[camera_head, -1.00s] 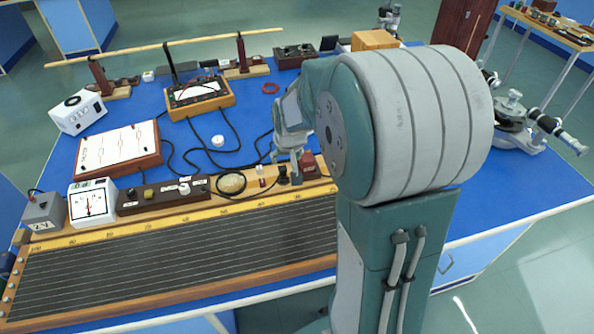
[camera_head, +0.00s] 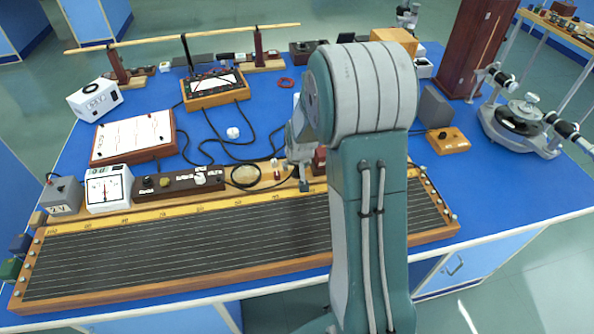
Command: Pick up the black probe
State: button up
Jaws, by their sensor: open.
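My gripper (camera_head: 303,181) points down over the back edge of the long wire board (camera_head: 190,250), right of the round dial. It is open. A small dark piece shows at its fingertips; I cannot tell whether this is the black probe or part of a finger. A thin black lead (camera_head: 262,187) runs along the board's back strip toward the gripper. The probe itself is not clearly visible, and my arm covers the area to the right.
A dark switch strip (camera_head: 180,184), white meter (camera_head: 108,189) and round dial (camera_head: 245,175) stand left of the gripper. Black cables (camera_head: 212,142) lie behind. Blue table (camera_head: 500,195) is clear at front right.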

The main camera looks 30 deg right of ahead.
jog(key=shift+a, duration=0.1)
jog(key=c, duration=0.5)
jog(key=shift+d, duration=0.3)
grip_shut()
jog(key=shift+d, duration=0.15)
jog(key=shift+a, duration=0.2)
